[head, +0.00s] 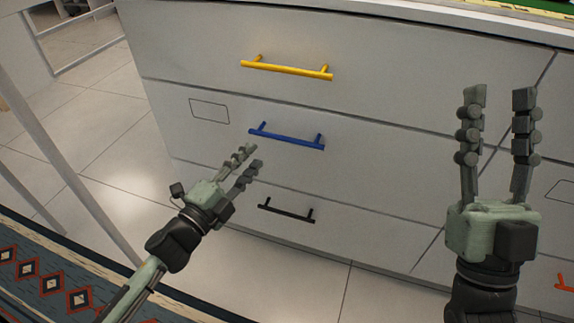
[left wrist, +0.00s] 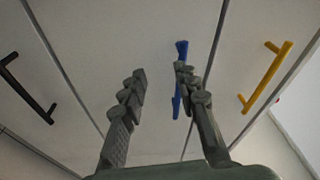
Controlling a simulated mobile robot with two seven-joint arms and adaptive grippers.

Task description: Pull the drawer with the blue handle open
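The blue handle (head: 288,137) is a bar on the middle drawer front (head: 370,160) of a white unit, and that drawer looks shut. My left gripper (head: 254,155) is open and empty, just below and left of the blue handle in the head view. In the left wrist view my left gripper (left wrist: 160,72) has its fingers apart, and its right finger covers part of the blue handle (left wrist: 182,48). I cannot tell whether that finger touches it. My right gripper (head: 499,95) is open and empty, up at the right in front of the unit.
A yellow handle (head: 287,69) is on the drawer above, and a black handle (head: 286,211) on the drawer below. An orange handle (head: 565,283) shows at the right edge. A patterned rug (head: 45,280) lies at the lower left. Tiled floor (head: 105,130) is open left of the unit.

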